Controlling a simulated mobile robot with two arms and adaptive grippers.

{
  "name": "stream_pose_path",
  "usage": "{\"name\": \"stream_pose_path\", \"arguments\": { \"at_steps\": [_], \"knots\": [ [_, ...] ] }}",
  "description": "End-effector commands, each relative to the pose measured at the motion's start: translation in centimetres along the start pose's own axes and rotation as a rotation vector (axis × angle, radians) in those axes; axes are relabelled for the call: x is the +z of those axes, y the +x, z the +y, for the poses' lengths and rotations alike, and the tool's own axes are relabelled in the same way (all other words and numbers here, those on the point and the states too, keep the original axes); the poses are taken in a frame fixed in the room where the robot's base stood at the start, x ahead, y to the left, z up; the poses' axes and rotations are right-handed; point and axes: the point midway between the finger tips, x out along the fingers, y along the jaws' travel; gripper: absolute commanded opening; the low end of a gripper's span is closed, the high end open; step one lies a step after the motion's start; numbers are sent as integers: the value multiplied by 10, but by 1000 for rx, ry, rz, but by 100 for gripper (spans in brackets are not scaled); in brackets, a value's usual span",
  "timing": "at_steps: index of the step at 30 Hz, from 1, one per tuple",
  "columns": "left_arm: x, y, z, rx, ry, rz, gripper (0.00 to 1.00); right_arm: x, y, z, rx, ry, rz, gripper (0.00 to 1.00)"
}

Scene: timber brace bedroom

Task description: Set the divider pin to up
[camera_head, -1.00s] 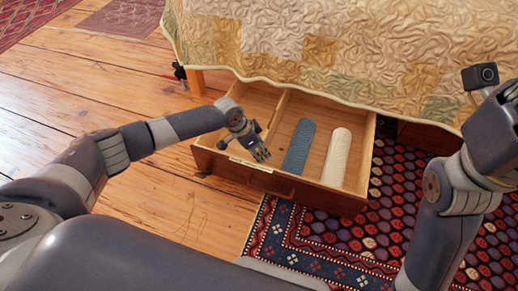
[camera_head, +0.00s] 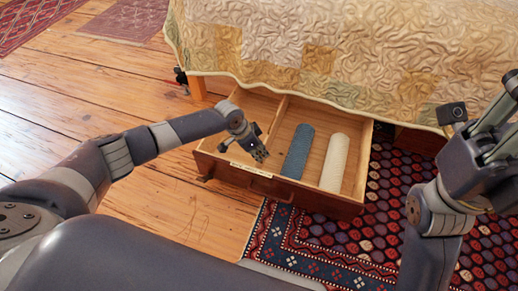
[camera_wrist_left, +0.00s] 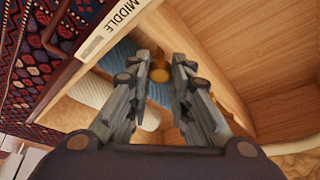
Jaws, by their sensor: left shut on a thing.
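The open wooden drawer (camera_head: 318,199) sticks out from under the bed. A thin wooden divider (camera_head: 279,112) splits it into a left and a wider right part. My left gripper (camera_head: 259,153) is over the drawer's front, by the divider's near end. In the left wrist view its fingers (camera_wrist_left: 159,72) are close together around a small brass-coloured round thing, seemingly the divider pin (camera_wrist_left: 160,74). It is shut on that thing; fingers hide much of it, so I cannot tell up or down. My right gripper (camera_head: 500,120) is raised at the right edge, its jaw gap unclear.
A blue roll (camera_head: 298,151) and a cream roll (camera_head: 335,162) lie in the drawer's right part. The left part looks empty. A label reading "MIDDLE" (camera_wrist_left: 112,26) is on the drawer front. The quilted bed (camera_head: 330,50) overhangs the drawer's back. A patterned rug (camera_head: 300,235) lies in front.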

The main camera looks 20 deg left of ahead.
Motion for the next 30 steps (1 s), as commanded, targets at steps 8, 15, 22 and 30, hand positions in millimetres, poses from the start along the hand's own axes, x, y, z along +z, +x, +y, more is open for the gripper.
{"name": "stream_pose_path", "arguments": {
  "at_steps": [8,15,22,30],
  "knots": [
    [-2,-2,0,0,2,3,0,1,-2,0,4,2,-10,30],
    [-3,-3,0,-1,1,5,42,1,-2,0,3,2,-10,30],
    [-2,-2,0,-1,1,3,42,1,-2,0,3,2,-9,30],
    [-2,-16,-1,-2,0,4,42,1,-2,0,4,1,-10,30]
  ]
}}
